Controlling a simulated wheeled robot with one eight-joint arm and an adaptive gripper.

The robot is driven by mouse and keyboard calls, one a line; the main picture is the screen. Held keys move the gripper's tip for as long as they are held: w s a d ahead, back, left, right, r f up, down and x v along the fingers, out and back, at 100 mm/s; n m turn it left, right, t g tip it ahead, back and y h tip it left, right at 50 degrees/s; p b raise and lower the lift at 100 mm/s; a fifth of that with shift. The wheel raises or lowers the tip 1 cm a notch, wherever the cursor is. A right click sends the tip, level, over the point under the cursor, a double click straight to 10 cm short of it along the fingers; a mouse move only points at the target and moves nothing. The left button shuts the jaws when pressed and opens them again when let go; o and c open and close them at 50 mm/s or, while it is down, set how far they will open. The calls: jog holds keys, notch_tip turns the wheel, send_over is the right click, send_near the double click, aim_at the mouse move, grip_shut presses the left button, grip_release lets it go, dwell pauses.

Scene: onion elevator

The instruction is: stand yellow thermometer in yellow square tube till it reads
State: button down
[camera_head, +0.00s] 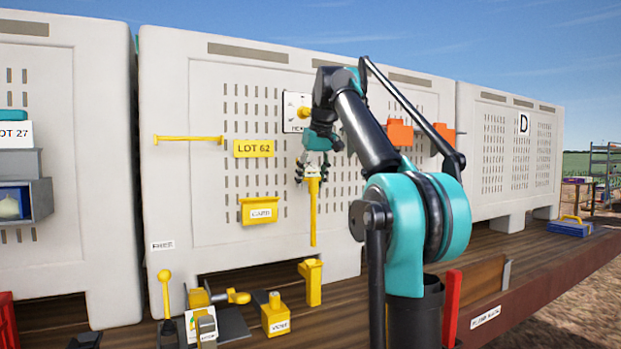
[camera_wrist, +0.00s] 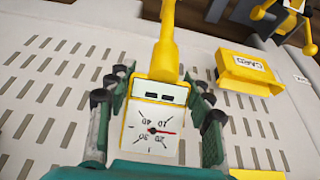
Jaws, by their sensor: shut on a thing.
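My gripper (camera_head: 313,170) is shut on the head of the yellow thermometer (camera_head: 313,215), in front of the pale slotted crate wall. The thermometer's long yellow stem hangs straight down, its lower end in the air. In the wrist view, the thermometer's white square dial (camera_wrist: 152,130) sits between the fingers of my gripper (camera_wrist: 155,95). Its figures look upside down and a red needle points right. A yellow upright square tube (camera_head: 313,285) stands on the wooden deck, below the thermometer's lower end in the picture. The inside of the tube is not visible.
A yellow card holder (camera_head: 260,210) and a LOT 62 sign (camera_head: 254,148) are on the crate wall (camera_head: 215,80). A yellow block (camera_head: 276,315) and a yellow-knobbed lever (camera_head: 165,290) stand left of the tube. A red post (camera_head: 452,308) stands at right.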

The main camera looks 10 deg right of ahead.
jog(key=shift+s+f, duration=0.15)
jog(key=shift+f, duration=7.95)
jog(key=c, duration=0.6)
grip_release()
jog(key=shift+o, duration=0.2)
